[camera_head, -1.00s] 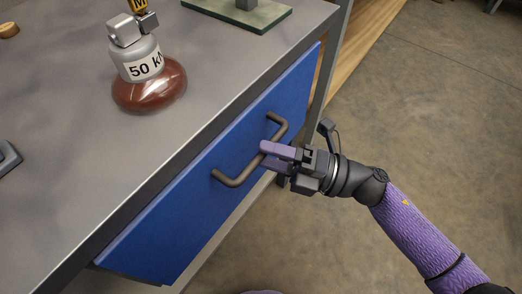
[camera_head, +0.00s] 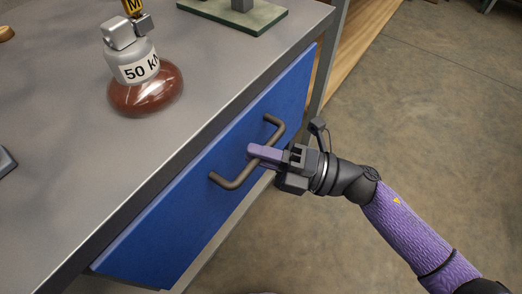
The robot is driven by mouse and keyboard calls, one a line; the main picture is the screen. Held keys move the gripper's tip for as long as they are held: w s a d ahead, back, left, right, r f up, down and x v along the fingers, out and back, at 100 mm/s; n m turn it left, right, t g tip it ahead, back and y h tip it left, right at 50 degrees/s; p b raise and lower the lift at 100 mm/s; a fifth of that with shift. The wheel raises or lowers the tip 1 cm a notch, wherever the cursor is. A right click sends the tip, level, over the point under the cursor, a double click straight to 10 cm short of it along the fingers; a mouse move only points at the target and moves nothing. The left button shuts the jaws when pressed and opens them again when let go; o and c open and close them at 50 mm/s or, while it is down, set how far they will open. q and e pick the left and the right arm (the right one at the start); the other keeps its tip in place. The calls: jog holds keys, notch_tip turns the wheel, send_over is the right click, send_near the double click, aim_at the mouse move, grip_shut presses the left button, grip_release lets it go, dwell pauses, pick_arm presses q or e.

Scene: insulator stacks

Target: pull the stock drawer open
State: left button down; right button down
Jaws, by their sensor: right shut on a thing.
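The stock drawer has a blue front (camera_head: 165,220) below the grey bench top and looks shut. Its dark bar handle (camera_head: 228,182) stands out from the middle of the front. My right gripper (camera_head: 262,153) is shut on the handle near its middle, with its purple fingers around the bar. The right arm comes in from the lower right. My left gripper is not in view.
On the grey bench top (camera_head: 60,150) stands a brown insulator disc (camera_head: 146,92) with a grey cap labelled 50 kN. A green plate (camera_head: 250,18) lies at the back edge. A wooden shelf (camera_head: 355,50) is beyond the bench leg. The floor (camera_head: 440,130) to the right is clear.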

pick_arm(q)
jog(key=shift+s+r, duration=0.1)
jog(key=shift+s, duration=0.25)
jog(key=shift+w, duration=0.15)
